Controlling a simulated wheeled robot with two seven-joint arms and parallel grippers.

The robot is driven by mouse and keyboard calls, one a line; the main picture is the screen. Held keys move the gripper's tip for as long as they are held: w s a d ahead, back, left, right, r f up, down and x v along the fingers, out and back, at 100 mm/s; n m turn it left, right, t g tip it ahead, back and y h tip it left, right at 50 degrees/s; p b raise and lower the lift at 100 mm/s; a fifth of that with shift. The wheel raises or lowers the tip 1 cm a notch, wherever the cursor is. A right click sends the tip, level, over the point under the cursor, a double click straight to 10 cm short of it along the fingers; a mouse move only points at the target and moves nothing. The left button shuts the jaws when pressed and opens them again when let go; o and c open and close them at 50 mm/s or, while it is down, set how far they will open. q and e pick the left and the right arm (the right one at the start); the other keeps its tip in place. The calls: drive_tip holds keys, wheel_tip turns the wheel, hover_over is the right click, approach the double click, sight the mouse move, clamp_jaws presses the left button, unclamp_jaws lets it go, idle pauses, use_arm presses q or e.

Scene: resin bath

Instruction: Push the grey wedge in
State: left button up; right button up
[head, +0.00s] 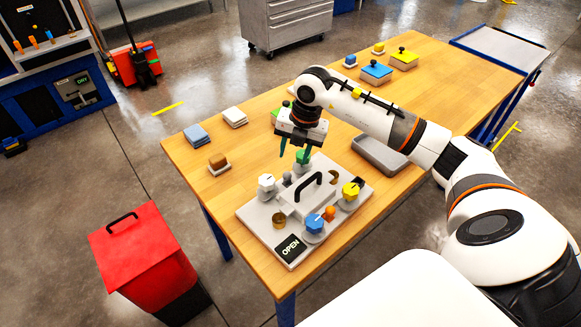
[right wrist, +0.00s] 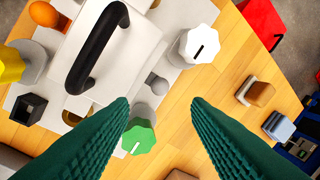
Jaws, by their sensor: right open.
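A pale grey panel (head: 256,228) lies on the wooden table, with a raised block and black handle (head: 306,190) in its middle. The small grey piece that looks like the grey wedge (head: 287,179) stands between the white and green knobs, beside the block. In the right wrist view the grey wedge (right wrist: 157,86) shows between the fingertips in the picture. My right gripper (head: 293,153) is open and empty, above the panel's far side near the green knob (right wrist: 139,138). Its fingers (right wrist: 158,104) appear apart from the wedge. My left gripper is not in view.
White (head: 267,185), yellow (head: 350,193) and blue (head: 314,224) knobs stand around the block, with an orange piece (head: 329,213) between blue and yellow. The panel's display (head: 290,247) reads OPEN. A grey tray (head: 381,157) lies to the right. Small coloured blocks lie farther back.

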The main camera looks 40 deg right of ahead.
drive_tip(key=shift+s+d+r+b, duration=0.15)
drive_tip(key=shift+r+b, duration=0.05)
drive_tip(key=shift+r, duration=0.9)
drive_tip(key=shift+s+d+r+b, duration=0.15)
drive_tip(key=shift+r, duration=0.9)
drive_tip(key=shift+f, duration=0.1)
